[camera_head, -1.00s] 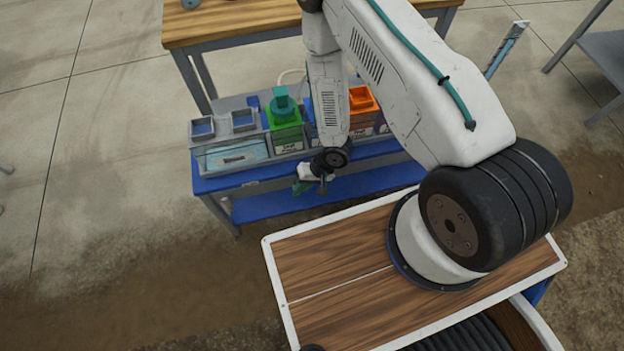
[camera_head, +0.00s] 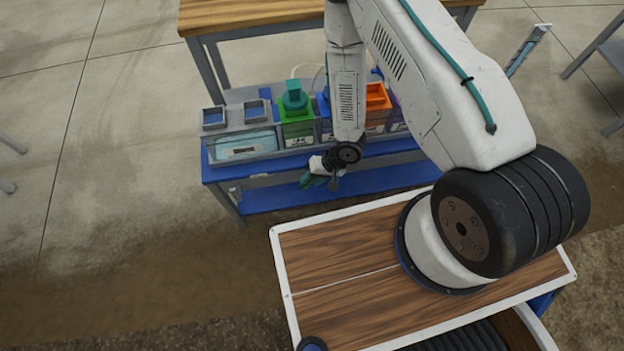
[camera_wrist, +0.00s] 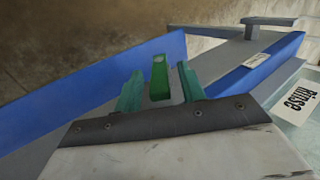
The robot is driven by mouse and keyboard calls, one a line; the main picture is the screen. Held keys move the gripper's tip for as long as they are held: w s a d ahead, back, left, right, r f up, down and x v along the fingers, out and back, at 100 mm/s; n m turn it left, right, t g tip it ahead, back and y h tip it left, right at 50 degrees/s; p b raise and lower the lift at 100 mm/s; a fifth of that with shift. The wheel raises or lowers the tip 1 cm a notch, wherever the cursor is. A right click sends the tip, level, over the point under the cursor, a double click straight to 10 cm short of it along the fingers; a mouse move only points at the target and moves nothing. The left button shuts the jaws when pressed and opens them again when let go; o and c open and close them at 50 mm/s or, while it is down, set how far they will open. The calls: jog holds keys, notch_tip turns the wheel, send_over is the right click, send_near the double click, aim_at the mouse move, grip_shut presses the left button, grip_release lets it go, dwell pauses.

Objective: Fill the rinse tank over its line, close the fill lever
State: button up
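The rinse tank (camera_head: 238,150) is a clear, pale blue box at the left end of the skid. Its "Rinse" label (camera_wrist: 297,97) shows at the right of the wrist view. Its liquid level and line are too small to read. My gripper (camera_head: 318,181) hangs in front of the skid, right of the tank and near the blue lower shelf. In the wrist view, its two teal fingers (camera_wrist: 160,71) are apart. A brighter green piece (camera_wrist: 160,86) stands between them with gaps showing at both sides. I cannot tell if this is the fill lever.
Green (camera_head: 297,130) and orange (camera_head: 377,98) containers stand right of the tank, partly behind my arm. A blue lower shelf (camera_head: 270,201) runs below them. A wooden-topped bench (camera_head: 260,14) stands behind. The concrete floor at the left is mostly clear.

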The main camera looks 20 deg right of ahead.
jog(key=v, duration=0.7)
